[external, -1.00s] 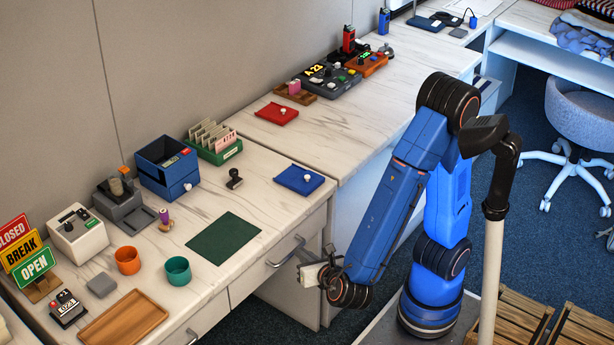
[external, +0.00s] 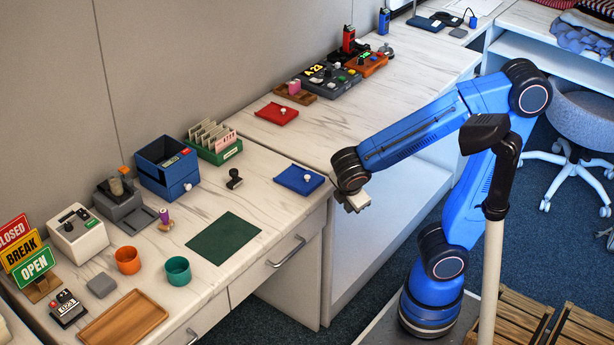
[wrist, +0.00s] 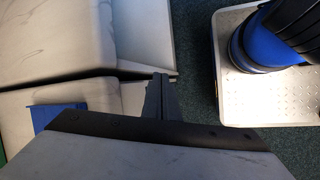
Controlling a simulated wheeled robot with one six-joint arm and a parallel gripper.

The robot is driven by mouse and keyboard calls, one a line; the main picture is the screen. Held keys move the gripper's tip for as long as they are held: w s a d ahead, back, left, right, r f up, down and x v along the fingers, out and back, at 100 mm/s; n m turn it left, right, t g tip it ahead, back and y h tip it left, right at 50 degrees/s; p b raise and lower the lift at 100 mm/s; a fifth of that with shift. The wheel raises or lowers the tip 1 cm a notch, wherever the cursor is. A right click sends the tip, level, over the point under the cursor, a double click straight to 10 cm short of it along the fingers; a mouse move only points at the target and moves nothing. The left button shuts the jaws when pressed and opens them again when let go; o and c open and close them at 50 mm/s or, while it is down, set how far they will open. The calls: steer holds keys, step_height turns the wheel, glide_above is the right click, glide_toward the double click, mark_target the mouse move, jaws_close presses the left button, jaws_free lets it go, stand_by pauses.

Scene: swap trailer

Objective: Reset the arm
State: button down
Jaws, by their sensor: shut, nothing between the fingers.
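My blue arm reaches left from its base (external: 430,300) toward the counter, with its elbow raised at the upper right. My gripper (external: 357,203) hangs at the front edge of the counter, just right of the blue pad, and looks empty. In the wrist view my gripper's fingers (wrist: 160,95) are together, pointing down past the counter edge. The large grey housing at the bottom of that view hides much of the scene.
The blue pad (external: 299,180) with a white knob lies near the counter edge; it also shows in the wrist view (wrist: 57,116). A dark green mat (external: 223,238), cups and office items stand on the counter (external: 250,195). A pale post (external: 492,270) stands by my base.

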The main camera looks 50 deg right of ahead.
steer(key=s+d+r+m+t+y, duration=0.1)
steer(key=s+d+r+m+y, duration=0.1)
steer(key=d+m, duration=0.3)
steer(key=s+d+r+m+t+y, duration=0.1)
steer(key=s+d+r+m+y, duration=0.1)
steer(key=m, duration=0.7)
steer(key=s+d+r, duration=0.1)
steer(key=s+d, duration=0.1)
steer(key=d, duration=0.1)
steer(key=shift+r+y, duration=0.15)
steer(key=shift+y, duration=0.15)
